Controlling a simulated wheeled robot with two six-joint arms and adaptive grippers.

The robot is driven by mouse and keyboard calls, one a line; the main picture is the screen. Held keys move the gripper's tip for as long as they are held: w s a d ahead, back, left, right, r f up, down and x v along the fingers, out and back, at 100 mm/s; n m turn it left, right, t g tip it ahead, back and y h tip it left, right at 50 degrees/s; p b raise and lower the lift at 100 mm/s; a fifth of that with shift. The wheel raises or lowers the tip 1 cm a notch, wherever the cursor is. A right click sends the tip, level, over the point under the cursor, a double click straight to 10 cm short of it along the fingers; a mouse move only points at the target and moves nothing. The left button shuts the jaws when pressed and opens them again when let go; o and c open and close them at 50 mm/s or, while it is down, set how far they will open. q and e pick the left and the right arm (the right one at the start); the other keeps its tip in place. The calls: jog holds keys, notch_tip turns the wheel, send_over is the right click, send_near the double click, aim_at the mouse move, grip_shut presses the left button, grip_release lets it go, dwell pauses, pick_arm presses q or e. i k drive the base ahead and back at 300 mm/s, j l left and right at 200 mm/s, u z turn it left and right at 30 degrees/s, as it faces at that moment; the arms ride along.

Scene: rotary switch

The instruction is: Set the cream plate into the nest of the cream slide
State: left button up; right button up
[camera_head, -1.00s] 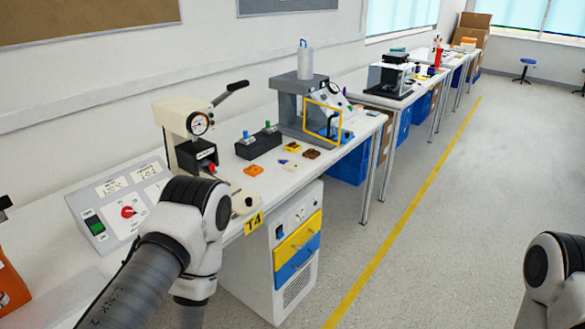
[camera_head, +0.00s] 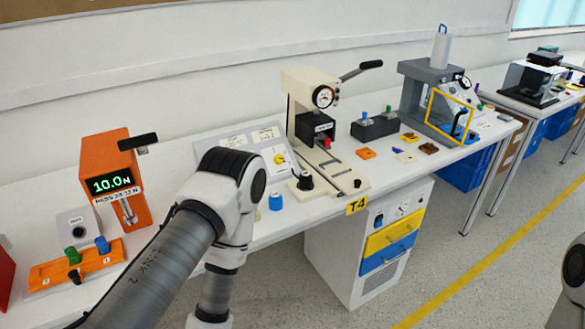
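The cream press (camera_head: 299,92) stands on the bench right of centre, with a dial gauge and a black lever. The cream slide (camera_head: 327,172) runs forward from its foot, with dark marks and a black knob on it; its nest is too small to make out clearly. A small cream plate (camera_head: 406,157) appears to lie flat on the bench to the right, among orange, yellow and brown plates. My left arm crosses the lower left and hides part of the bench; its gripper is out of view. Only a piece of my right arm shows at the right edge, without its gripper.
An orange press (camera_head: 118,182) reading 10.0 N and an orange fixture (camera_head: 78,267) stand at left. A blue knob (camera_head: 276,201) sits near the bench's front edge. A black block (camera_head: 375,127) and grey press (camera_head: 425,80) stand behind the plates. Floor at right is clear.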

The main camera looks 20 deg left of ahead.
aim_at(345, 179)
jog(key=u, duration=0.35)
jog(key=i+l, duration=0.25)
jog(key=l, duration=0.25)
jog(key=i+l+z, duration=0.1)
jog(key=i+l, duration=0.2)
jog(key=l, duration=0.15)
jog(key=i+l, duration=0.3)
jog(key=l, duration=0.15)
jog(key=k+l+z, duration=0.05)
